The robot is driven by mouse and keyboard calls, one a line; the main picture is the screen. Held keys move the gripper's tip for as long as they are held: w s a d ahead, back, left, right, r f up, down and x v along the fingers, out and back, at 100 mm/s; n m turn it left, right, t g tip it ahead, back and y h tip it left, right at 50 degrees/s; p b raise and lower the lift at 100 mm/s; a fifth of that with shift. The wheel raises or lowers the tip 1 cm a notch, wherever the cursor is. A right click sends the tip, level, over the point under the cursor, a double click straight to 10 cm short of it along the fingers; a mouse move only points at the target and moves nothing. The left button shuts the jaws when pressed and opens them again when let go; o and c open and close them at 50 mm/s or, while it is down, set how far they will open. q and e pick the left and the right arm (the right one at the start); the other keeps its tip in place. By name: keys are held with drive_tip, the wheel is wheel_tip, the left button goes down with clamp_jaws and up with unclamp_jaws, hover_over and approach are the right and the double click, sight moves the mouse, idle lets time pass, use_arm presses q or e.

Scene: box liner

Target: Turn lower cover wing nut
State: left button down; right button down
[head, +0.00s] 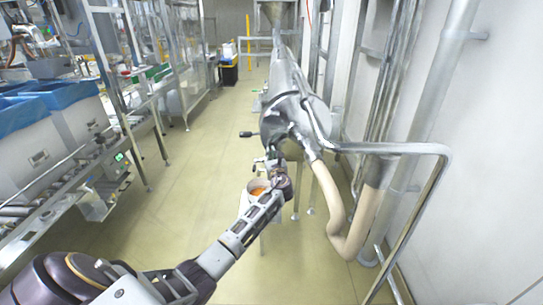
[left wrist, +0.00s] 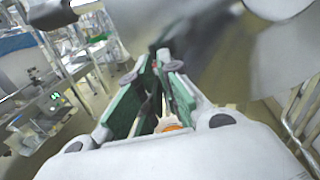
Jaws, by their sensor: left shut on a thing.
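The steel machine (head: 292,112) stands in the middle of the head view, with its rounded front cover towards me. My left gripper (head: 272,163) reaches up to the lower edge of this cover. In the left wrist view its green-lined fingers (left wrist: 164,62) come together at the tips, against a dark, blurred part under the metal. The gripper is shut on the lower cover wing nut, which is mostly hidden between the fingertips. A dark-ended handle (head: 246,134) sticks out to the left of the cover. My right gripper is not in view.
A beige hose (head: 334,205) and a bent steel rail (head: 428,185) stand close on the right, before the white wall. A conveyor with blue-lined boxes (head: 60,95) is at left. The floor between is clear.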

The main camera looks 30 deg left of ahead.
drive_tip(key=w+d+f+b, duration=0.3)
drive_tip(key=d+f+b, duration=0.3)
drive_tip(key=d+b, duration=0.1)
use_arm(q)
drive_tip(key=shift+s+a+f+n+b, duration=0.25)
drive_tip(key=shift+n+b, duration=0.6)
drive_tip(key=shift+n, duration=2.15)
drive_tip(key=shift+s+a+f+n+b, duration=0.2)
drive_tip(key=shift+n+b, duration=0.7)
drive_tip(key=shift+n, duration=2.1)
drive_tip(key=shift+a+f+n+b, duration=0.1)
drive_tip(key=shift+f+n+b, duration=0.55)
drive_tip(key=shift+n, duration=2.35)
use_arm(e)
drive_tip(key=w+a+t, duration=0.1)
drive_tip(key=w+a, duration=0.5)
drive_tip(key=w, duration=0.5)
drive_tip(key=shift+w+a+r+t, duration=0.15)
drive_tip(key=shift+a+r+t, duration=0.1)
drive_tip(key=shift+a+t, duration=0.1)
use_arm(q)
drive_tip(key=shift+r, duration=0.25)
drive_tip(key=c, duration=1.6)
unclamp_jaws()
